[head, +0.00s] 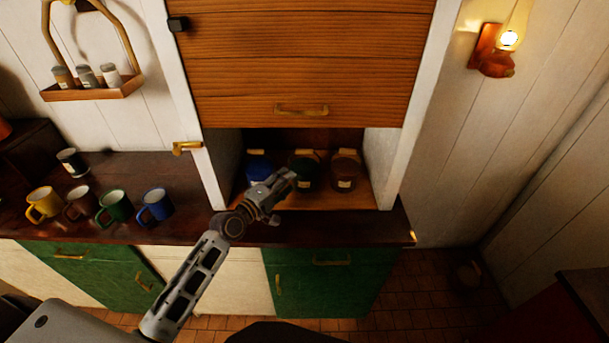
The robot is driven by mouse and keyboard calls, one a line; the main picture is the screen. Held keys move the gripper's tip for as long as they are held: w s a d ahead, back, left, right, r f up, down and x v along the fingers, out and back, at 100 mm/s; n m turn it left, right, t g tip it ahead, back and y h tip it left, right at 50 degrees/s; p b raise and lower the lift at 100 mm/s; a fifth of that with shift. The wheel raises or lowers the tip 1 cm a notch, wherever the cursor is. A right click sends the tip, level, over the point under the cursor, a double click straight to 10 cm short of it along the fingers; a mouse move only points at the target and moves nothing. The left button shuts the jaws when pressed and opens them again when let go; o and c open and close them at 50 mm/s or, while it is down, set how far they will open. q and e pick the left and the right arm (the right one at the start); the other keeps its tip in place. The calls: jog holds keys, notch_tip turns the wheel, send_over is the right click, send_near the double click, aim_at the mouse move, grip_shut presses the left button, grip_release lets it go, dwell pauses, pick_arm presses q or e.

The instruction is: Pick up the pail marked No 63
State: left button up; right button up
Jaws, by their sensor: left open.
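My left gripper (284,181) is open at the front of the bay, in front of the gap between the blue and green pails. It covers part of both; I cannot tell whether it touches either. My right gripper is out of view.
A raised wooden shutter (300,60) hangs above the bay, between white side posts. Several mugs, including a blue mug (156,206), stand on the dark counter (190,165) at left. A lit wall lamp (494,50) is at upper right. Tiled floor lies below.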

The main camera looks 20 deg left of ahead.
aim_at(303, 153)
pick_arm(q)
jog(key=shift+w+a+r+n+t, duration=0.5)
jog(key=shift+w+a+r+n, duration=0.15)
jog(key=shift+a+n, duration=0.25)
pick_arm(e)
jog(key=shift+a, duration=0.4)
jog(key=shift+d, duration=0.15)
pick_arm(q)
jog(key=shift+p+x, duration=0.55)
jog(key=shift+x, duration=3.75)
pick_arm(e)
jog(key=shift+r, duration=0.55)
pick_arm(q)
jog(key=shift+w+r, duration=0.1)
jog(key=shift+w, duration=0.05)
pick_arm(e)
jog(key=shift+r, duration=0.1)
pick_arm(q)
jog(key=shift+w+d+r+p, duration=0.15)
jog(key=shift+w+d+p, duration=0.1)
jog(key=shift+w, duration=0.3)
jog(key=shift+w+d+r+p, duration=0.15)
jog(key=shift+w+r+p, duration=0.05)
jog(key=shift+w, duration=0.4)
jog(key=shift+x, duration=1.25)
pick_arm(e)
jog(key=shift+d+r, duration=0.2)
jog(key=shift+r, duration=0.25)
